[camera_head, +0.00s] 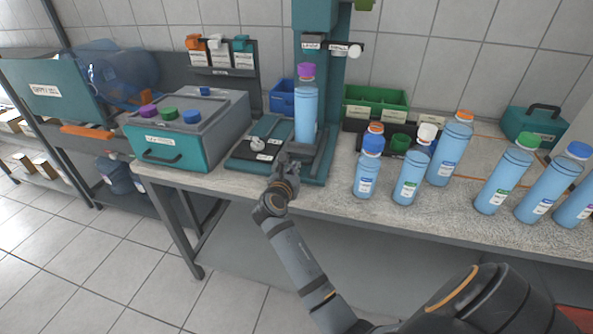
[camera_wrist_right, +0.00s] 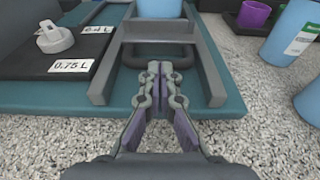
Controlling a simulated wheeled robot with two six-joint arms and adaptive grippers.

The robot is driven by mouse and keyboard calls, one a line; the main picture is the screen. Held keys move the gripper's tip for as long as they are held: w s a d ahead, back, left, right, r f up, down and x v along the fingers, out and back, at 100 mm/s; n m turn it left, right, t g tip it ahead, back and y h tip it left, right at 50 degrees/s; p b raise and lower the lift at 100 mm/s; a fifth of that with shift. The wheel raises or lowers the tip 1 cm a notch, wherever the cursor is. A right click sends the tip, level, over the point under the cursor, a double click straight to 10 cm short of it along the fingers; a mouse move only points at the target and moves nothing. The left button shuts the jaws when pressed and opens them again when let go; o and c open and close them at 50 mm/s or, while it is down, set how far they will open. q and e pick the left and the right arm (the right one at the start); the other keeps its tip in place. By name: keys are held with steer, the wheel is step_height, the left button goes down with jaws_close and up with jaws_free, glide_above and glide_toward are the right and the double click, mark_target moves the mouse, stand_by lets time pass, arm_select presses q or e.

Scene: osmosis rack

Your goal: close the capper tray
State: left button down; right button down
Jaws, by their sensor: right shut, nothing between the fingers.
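The capper (camera_head: 315,18) is a teal column on a teal base at the back of the bench. Its grey tray (camera_wrist_right: 156,32) lies between two grey rails at the front of the base, with a dark handle-like bar on its near side. A blue bottle (camera_head: 305,112) with a purple cap stands upright under the capper head; its lower part shows in the wrist view (camera_wrist_right: 160,8). My right gripper (camera_head: 285,165) is shut and empty, its fingertips (camera_wrist_right: 160,68) at the tray's front, between the rails. I cannot tell whether they touch it. My left gripper is out of view.
Several blue bottles (camera_head: 410,178) stand to the right, near the bench's front edge. A green bin (camera_head: 375,98) is behind. The floor in front is open.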

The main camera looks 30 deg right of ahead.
mark_target(301, 153)
steer(key=shift+r, duration=0.1)
steer(key=shift+w+d+r, duration=0.1)
steer(key=p+x, duration=0.1)
steer(key=x, duration=0.1)
steer(key=p+x, duration=0.1)
steer(key=x, duration=0.1)
steer(key=r+p+x, duration=0.1)
steer(key=x, duration=0.1)
steer(key=shift+w+d, duration=0.15)
steer(key=shift+d, duration=0.05)
steer(key=shift+w+d, duration=0.1)
steer(key=shift+d, duration=0.05)
steer(key=shift+r+p, duration=0.1)
steer(key=shift+p, duration=0.2)
